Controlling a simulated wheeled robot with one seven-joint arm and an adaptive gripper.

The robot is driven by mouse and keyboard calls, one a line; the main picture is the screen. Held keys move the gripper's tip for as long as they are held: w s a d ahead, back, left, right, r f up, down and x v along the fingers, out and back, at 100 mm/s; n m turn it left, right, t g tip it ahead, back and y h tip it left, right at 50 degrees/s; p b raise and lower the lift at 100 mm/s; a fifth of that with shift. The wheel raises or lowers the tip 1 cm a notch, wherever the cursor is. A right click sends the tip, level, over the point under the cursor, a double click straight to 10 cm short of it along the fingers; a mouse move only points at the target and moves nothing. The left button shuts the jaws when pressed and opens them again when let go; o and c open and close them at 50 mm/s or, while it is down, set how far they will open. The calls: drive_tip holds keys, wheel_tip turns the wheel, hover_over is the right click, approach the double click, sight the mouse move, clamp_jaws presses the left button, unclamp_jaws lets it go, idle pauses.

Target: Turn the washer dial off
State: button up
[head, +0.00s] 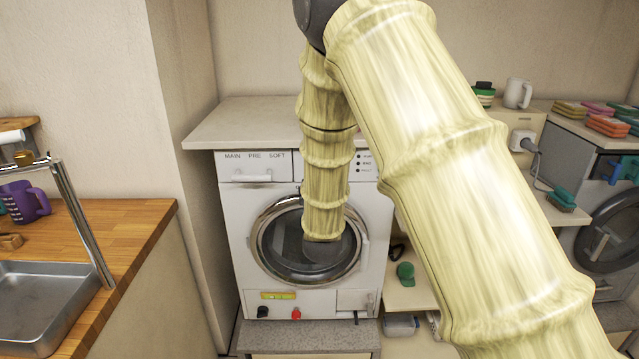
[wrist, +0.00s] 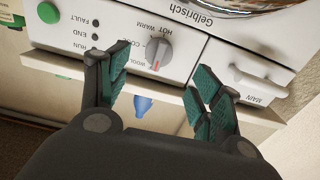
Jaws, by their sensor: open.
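The white washer (head: 235,215) stands under a countertop in the head view. Its dial is hidden there behind my arm. In the wrist view, the picture of the panel is upside down. The grey round dial (wrist: 158,49) has a red mark at its lower edge. Printed words around it include HOT, WARM and WOOL. My gripper (wrist: 161,64) is open, one finger left of the dial and the other to its lower right. The fingers look apart from the dial, and nothing is between them. The gripper is not visible in the head view.
The detergent drawer (head: 254,167) is closed, and the round door (head: 268,240) is partly behind my arm. A countertop (head: 240,118) overhangs the panel. A wooden counter with a sink (head: 45,300) stands left. Shelves with a green cap (head: 405,273) stand right.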

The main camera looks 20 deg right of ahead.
drive_tip(key=shift+v, duration=1.25)
